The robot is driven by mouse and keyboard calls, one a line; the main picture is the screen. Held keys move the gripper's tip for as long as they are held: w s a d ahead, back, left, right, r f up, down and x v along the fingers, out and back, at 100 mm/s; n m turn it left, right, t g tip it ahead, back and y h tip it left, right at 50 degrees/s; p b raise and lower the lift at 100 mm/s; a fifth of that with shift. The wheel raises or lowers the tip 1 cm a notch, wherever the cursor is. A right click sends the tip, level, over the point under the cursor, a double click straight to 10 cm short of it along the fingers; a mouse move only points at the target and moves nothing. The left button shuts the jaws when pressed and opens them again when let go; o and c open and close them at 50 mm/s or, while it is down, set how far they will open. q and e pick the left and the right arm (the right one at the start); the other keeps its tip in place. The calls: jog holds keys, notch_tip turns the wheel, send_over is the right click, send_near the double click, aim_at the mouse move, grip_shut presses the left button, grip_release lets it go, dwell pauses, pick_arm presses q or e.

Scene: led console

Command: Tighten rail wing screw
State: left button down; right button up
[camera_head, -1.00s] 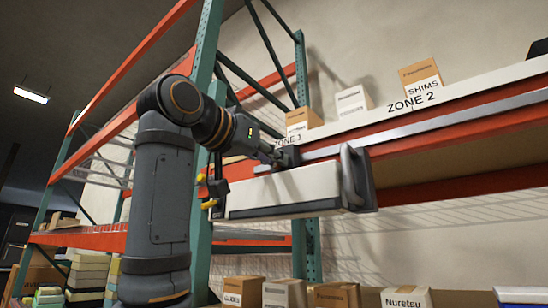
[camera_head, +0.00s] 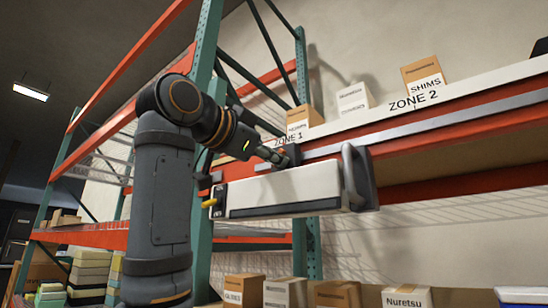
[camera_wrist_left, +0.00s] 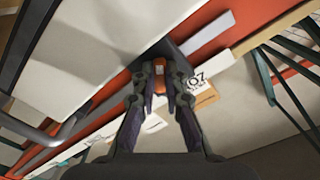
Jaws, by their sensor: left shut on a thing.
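My left gripper (camera_head: 276,156) reaches in from the left to the bracket at the top of the white LED console (camera_head: 290,188). In the left wrist view its two fingers (camera_wrist_left: 160,80) are shut around a small orange-red wing screw (camera_wrist_left: 159,68). The fingers hide most of the screw. The dark bracket (camera_head: 293,158) sits between the console and the grey rail (camera_head: 420,125). The console hangs level below the rail, with a dark handle (camera_head: 357,178) at its right end. My right gripper is out of view.
The rail runs along an orange shelf beam below labelled boxes (camera_head: 421,72). A green rack upright (camera_head: 200,235) stands just behind my left arm. More boxes (camera_head: 285,292) stand below, with open space under the console.

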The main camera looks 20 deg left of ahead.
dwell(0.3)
pick_arm(q)
jog(key=c, duration=1.7)
grip_release()
jog(key=shift+c, duration=0.2)
jog(key=shift+o, duration=0.4)
jog(key=shift+s, duration=0.25)
jog(key=v, duration=1.2)
jog(key=shift+r, duration=0.1)
